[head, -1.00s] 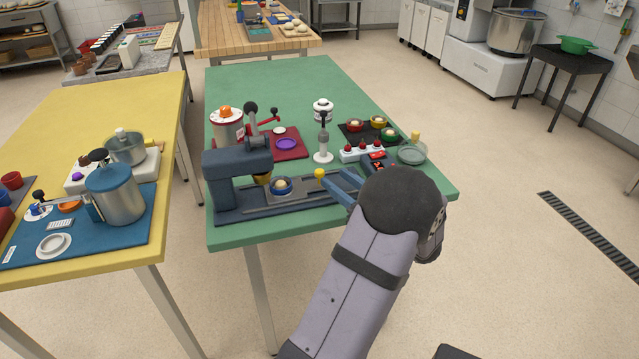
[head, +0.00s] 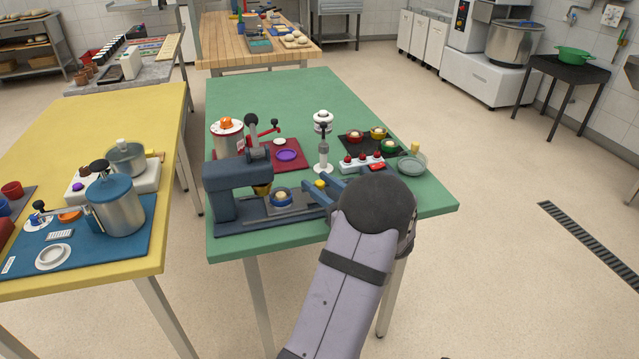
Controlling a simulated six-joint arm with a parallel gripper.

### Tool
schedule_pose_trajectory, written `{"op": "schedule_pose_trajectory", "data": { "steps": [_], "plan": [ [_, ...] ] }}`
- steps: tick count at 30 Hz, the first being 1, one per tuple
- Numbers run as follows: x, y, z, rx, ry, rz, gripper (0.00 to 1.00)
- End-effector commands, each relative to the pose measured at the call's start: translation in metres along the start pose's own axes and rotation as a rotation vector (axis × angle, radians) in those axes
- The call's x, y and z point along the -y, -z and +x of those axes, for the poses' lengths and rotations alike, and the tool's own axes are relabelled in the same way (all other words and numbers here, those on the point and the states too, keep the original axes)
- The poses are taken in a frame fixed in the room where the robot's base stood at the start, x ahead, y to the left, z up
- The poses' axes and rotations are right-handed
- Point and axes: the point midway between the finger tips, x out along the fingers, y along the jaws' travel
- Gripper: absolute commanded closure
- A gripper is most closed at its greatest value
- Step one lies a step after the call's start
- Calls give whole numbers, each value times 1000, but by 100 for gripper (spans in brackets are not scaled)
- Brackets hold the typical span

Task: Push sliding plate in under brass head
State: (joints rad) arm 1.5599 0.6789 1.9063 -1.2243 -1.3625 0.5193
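A blue press (head: 225,178) stands at the front left of the green table. Its brass head (head: 262,190) hangs from the blue arm. The grey sliding plate (head: 297,211) lies on the press's rail, just right of the head, carrying a blue ring (head: 281,199) with a pale piece in it. A yellow knob (head: 320,184) stands at the plate's right end. My gripper (head: 322,189) is low at this knob, its two blue fingers apart with the knob showing between them. Whether they touch it cannot be told. My wrist hides the rail's right end.
A grey and white stand (head: 323,152) is behind my gripper. A red mat (head: 297,147) with a purple ring lies behind the press. The table's front edge is close.

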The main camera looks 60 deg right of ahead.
Motion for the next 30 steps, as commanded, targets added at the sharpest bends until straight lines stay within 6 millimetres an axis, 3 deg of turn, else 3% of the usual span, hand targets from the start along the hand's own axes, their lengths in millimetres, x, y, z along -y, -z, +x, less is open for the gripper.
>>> {"op": "schedule_pose_trajectory", "data": {
  "steps": [9,14,20,30],
  "plan": [
    [0,0,3,0,-1,1,63],
    [0,0,3,0,-1,1,99],
    [3,0,4,0,0,1,100],
    [44,0,21,0,0,1,100]
  ]
}}
